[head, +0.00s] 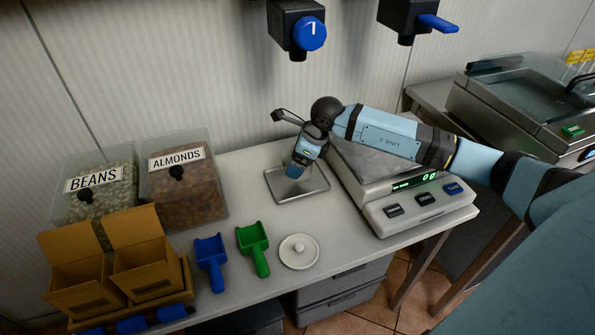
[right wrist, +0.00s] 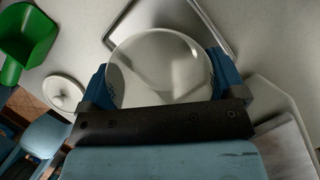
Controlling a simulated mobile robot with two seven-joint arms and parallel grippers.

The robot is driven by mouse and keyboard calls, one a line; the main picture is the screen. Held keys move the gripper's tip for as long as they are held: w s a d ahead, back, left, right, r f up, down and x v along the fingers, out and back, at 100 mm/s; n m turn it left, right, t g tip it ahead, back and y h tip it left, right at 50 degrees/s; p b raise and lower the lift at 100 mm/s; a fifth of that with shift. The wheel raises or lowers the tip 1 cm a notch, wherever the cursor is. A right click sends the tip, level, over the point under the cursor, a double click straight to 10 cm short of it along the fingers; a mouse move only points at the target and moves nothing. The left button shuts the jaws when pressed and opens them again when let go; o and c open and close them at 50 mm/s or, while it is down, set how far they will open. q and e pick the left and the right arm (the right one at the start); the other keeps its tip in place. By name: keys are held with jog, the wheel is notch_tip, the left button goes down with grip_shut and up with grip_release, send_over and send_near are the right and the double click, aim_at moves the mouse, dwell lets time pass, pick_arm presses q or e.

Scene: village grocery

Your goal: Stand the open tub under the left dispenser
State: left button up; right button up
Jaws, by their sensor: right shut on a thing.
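The open tub (right wrist: 160,62) is a round, clear, empty-looking container seen from above in the right wrist view. My right gripper (right wrist: 161,84) is shut on it, with a blue finger on each side. In the head view the right gripper (head: 295,171) points down over the square metal tray (head: 313,190), and it mostly hides the tub. I cannot tell whether the tub touches the tray or hangs just above it. The left dispenser (head: 297,28), with a round blue knob, is on the wall above the tray. My left gripper is not in view.
A scale (head: 413,209) stands right of the tray. A round white lid (head: 299,252), a green scoop (head: 254,249) and a blue scoop (head: 211,262) lie in front. Bean (head: 99,205) and almond (head: 187,200) bins stand left. The right dispenser (head: 409,20) hangs above the scale.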

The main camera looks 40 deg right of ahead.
jog(key=shift+f, duration=2.1)
jog(key=shift+f, duration=0.1)
jog(key=o, duration=0.6)
jog(key=shift+r, duration=0.3)
jog(key=v, duration=1.1)
jog(key=shift+s+d+r+p, duration=0.1)
jog(key=shift+d+r+p, duration=0.05)
jog(key=shift+r+p, duration=0.15)
jog(key=shift+s, duration=0.1)
